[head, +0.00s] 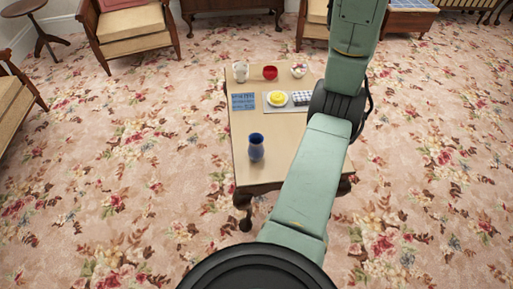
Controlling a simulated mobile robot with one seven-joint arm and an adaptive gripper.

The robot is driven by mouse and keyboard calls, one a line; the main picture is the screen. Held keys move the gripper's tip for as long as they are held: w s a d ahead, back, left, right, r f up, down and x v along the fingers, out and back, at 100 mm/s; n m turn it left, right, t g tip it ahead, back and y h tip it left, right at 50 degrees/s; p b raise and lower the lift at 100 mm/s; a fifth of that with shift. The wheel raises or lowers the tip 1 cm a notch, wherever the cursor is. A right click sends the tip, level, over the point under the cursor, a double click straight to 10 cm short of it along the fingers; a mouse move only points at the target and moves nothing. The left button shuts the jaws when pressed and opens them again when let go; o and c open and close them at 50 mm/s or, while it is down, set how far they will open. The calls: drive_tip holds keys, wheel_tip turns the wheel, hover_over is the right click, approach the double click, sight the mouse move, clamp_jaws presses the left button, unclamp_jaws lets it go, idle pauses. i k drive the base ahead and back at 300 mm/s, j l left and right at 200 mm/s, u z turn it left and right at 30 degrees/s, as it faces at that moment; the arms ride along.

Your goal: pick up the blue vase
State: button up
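The blue vase (256,148) stands upright near the front left part of a low wooden table (240,172). My green arm crosses the table's right side, to the right of the vase, and rises out of the top of the picture. My gripper is not in view. The arm hides the right part of the table.
Farther back on the table are a pale mug (240,72), a red bowl (270,72), a whitish bowl (299,70), a blue patterned item (243,101) and a plate with something yellow (277,99). An armchair (130,38) stands behind left. Floral carpet (120,190) lies clear around the table.

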sight(255, 150)
drive_tip(key=i+l+u, duration=0.15)
drive_tip(key=u, duration=0.25)
drive_tip(key=l+u, duration=0.4)
drive_tip(key=i, duration=0.05)
